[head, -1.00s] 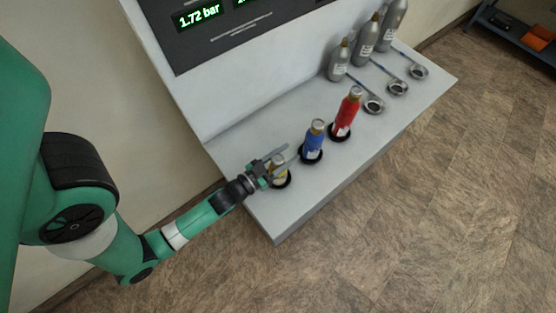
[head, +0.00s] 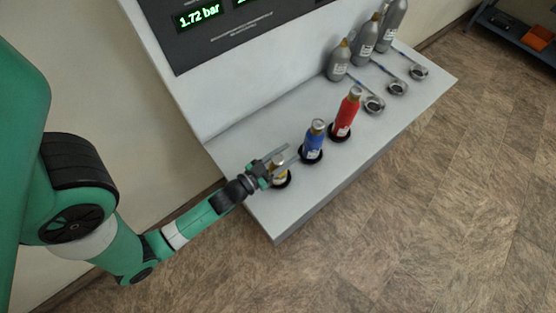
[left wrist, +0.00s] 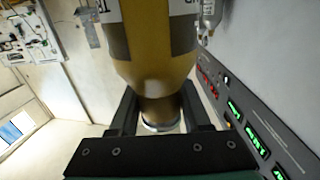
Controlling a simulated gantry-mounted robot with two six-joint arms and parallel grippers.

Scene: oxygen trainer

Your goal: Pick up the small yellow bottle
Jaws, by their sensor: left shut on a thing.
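The small yellow bottle (head: 279,172) stands upright in a black ring holder (head: 286,183) at the near left end of the grey bench. My left gripper (head: 278,160) is at its upper part and partly covers it. In the left wrist view the yellow bottle (left wrist: 150,50) fills the upper middle, with its neck between the two dark fingers (left wrist: 157,115). The left gripper is shut on the bottle. The bottle's base is not clear in the wrist view. My right gripper is not in view.
A blue bottle (head: 313,142) and a red bottle (head: 347,112) stand in black rings close to the right. Several grey cylinders (head: 366,45) stand at the back, beside small metal cups (head: 397,88). The bench's front edge (head: 350,165) is clear. A display panel (head: 235,30) rises behind.

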